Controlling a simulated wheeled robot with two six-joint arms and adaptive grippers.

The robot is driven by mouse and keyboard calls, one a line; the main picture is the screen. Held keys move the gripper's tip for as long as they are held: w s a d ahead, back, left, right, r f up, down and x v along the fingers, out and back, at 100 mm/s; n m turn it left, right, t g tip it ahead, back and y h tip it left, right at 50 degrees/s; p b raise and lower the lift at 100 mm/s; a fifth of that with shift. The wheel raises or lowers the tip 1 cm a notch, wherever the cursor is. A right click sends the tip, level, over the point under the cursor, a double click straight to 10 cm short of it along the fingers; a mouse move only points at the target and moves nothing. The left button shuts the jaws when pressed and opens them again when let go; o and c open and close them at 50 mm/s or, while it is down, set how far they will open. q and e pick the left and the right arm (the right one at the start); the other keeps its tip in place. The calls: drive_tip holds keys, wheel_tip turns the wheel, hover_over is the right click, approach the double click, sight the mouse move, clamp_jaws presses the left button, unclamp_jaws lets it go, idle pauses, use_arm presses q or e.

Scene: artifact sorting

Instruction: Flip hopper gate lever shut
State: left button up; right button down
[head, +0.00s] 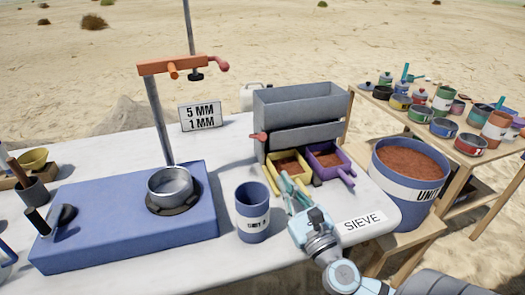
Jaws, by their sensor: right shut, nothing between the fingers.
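The grey hopper (300,105) stands at the right rear of the white table. A red-knobbed lever (258,136) sticks out from its left side, low down, and points left. I take it as the gate lever; whether the gate is open cannot be told. My right gripper (284,180) comes in from the lower right. Its fingers are shut and empty, in front of the yellow tray (270,180) and below the lever, apart from it. My left gripper is not in view.
A purple tray (345,168) sits beside the yellow one; both hold reddish soil. A blue cup (252,212) stands left of my gripper, near a blue sieve stand (120,225). A soil-filled blue bucket (392,200) is at right. A SIEVE label (363,222) lies in front.

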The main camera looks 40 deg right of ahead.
sight(258, 136)
drive_tip(key=p+x, duration=0.1)
drive_tip(key=x, duration=0.9)
drive_tip(key=shift+a, duration=0.2)
drive_tip(key=shift+w, duration=0.15)
